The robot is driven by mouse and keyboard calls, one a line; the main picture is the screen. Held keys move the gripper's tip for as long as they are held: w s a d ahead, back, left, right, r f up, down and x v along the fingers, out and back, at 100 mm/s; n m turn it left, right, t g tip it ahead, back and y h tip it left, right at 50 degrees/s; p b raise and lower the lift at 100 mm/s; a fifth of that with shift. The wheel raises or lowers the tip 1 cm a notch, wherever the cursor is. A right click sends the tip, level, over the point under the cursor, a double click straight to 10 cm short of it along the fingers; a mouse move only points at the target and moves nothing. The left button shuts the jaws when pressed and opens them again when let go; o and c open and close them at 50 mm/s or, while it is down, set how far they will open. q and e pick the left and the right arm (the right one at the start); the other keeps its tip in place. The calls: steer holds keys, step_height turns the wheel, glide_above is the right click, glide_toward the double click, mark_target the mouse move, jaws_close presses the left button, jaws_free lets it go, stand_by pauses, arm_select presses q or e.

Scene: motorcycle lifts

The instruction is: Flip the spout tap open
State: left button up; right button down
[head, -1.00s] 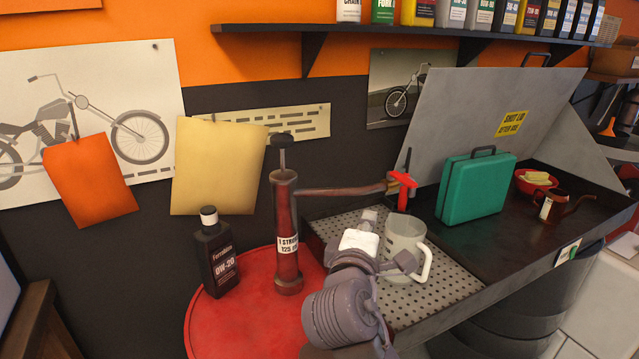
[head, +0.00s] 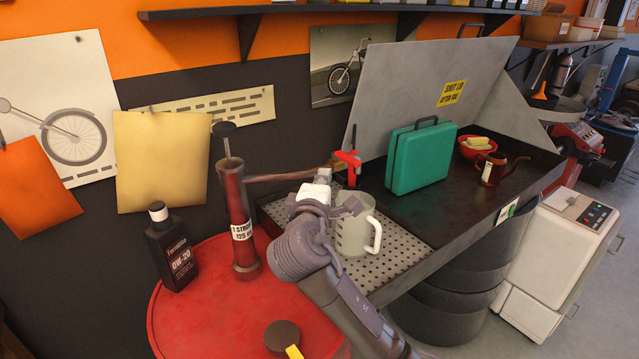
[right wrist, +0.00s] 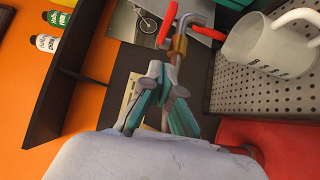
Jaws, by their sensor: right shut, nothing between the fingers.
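A red drum pump (head: 238,220) stands on a red drum, and its spout pipe (head: 285,177) runs right to a brass-coloured tap (head: 337,166) with red handle parts (head: 349,160). In the right wrist view the brass tap (right wrist: 178,45) sits just beyond my fingertips, with a red lever (right wrist: 167,25) beside it. My right gripper (head: 338,192) is shut and empty, close under the spout's end; its teal-padded fingers (right wrist: 165,82) overlap the pipe in the right wrist view. I cannot tell whether they touch it. My left gripper is not in view.
A translucent measuring jug (head: 353,238) stands on the perforated tray (head: 390,265) below the tap, right beside my right gripper. A green case (head: 420,160) stands behind it. A black oil bottle (head: 171,252) and a dark cap (head: 282,337) are on the drum top (head: 205,315).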

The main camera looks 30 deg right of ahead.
mark_target(342, 160)
steer(key=d, duration=0.1)
steer(key=w+d+p, duration=0.1)
steer(key=w+d, duration=0.1)
steer(key=shift+d+r+p, duration=0.15)
steer(key=shift+d+p, duration=0.2)
steer(key=shift+d, duration=0.8)
steer(key=shift+f, duration=0.2)
